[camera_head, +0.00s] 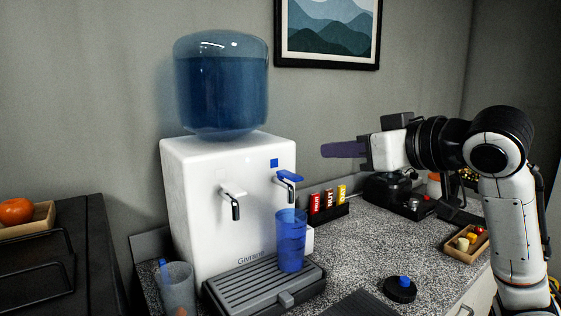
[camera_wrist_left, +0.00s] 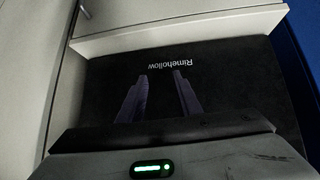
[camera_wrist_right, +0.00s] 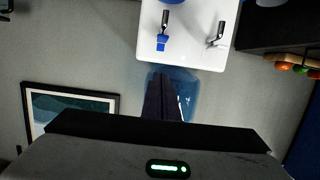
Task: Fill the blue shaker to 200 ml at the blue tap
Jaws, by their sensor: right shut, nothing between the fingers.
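The blue shaker (camera_head: 291,243) is translucent and stands upright on the dispenser's grey drip tray (camera_head: 262,288), under the blue tap (camera_head: 289,177). It looks darker lower down, but I cannot read its level or any marks. The blue tap also shows in the right wrist view (camera_wrist_right: 162,42). My right gripper (camera_head: 325,150) is shut and empty, held in the air to the right of the tap, apart from it. Its fingers also show in the right wrist view (camera_wrist_right: 160,78). My left gripper (camera_wrist_left: 164,74) is open and empty, before a dark panel lettered Rimehollow.
The white dispenser (camera_head: 220,215) carries a blue water bottle (camera_head: 222,95) and a second tap (camera_head: 233,195). A grey cup (camera_head: 178,290) stands left of the tray. A black lid (camera_head: 400,289), bar box (camera_head: 328,208) and small tray (camera_head: 466,243) sit to the right on the speckled counter.

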